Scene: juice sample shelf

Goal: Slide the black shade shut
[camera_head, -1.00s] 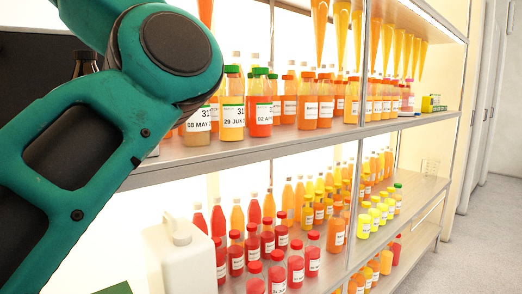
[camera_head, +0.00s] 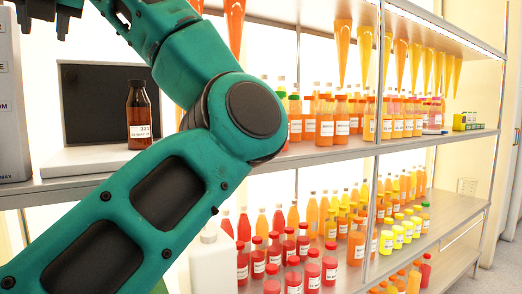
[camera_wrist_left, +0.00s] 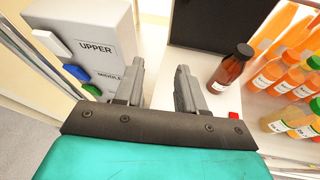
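The black shade (camera_head: 100,90) shows as an upright dark panel at the back of a white box-like unit on the upper shelf. It also shows at the top of the left wrist view (camera_wrist_left: 225,22). A brown bottle (camera_head: 139,112) with a dark cap and a label stands upright in front of it; the left wrist view shows this bottle (camera_wrist_left: 231,70) right of my fingers. My left gripper (camera_wrist_left: 158,88) is open and empty, its fingertips apart. In the head view, the left gripper (camera_head: 42,18) is cut off at the top left. My right gripper is not in view.
A grey-white unit (camera_wrist_left: 92,45) with coloured buttons, marked UPPER and MIDDLE, stands left of my gripper. A red button (camera_wrist_left: 234,115) lies right of my fingers. Several juice bottles fill the shelves to the right. A white jug (camera_head: 211,262) stands on the lower shelf.

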